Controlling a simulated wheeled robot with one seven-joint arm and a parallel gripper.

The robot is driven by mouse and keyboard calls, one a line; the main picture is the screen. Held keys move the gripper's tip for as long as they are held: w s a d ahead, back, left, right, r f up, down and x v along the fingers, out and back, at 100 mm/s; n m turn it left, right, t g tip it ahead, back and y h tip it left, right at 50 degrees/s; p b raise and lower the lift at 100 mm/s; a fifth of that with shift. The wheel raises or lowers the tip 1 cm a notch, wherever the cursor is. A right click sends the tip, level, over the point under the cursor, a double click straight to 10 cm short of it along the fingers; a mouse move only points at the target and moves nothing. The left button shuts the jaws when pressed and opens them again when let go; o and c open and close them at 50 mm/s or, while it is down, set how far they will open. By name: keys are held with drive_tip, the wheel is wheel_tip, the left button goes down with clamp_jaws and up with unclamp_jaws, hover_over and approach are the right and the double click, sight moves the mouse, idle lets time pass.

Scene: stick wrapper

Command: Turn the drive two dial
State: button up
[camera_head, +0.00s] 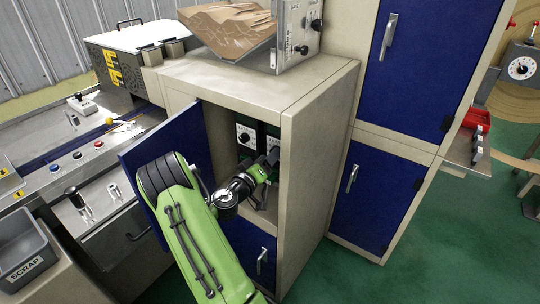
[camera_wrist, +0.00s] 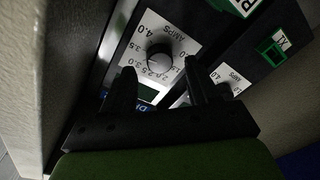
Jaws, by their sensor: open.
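Inside the open cabinet are two dark drive panels with white dial plates. The left dial (camera_head: 245,137) shows in the head view; the other panel (camera_head: 272,133) is partly hidden behind my gripper (camera_head: 271,160). In the wrist view, a round black dial knob (camera_wrist: 158,58) on a plate marked AMPS lies between the fingertips of my open gripper (camera_wrist: 157,74). I cannot tell whether the fingers touch it. A second dial plate (camera_wrist: 230,80) is partly hidden behind the right finger. The panel label is mostly covered, so I cannot tell which drive it names.
The blue cabinet door (camera_head: 150,153) stands open to the left, close to my arm. The cabinet's side wall (camera_wrist: 50,60) is near on the left in the wrist view. A brown wrapped item (camera_head: 228,27) lies on top.

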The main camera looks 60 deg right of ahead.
drive_tip(key=shift+d, duration=0.9)
drive_tip(key=c, duration=1)
drive_tip(key=shift+c, duration=0.2)
drive_tip(key=shift+n, duration=0.3)
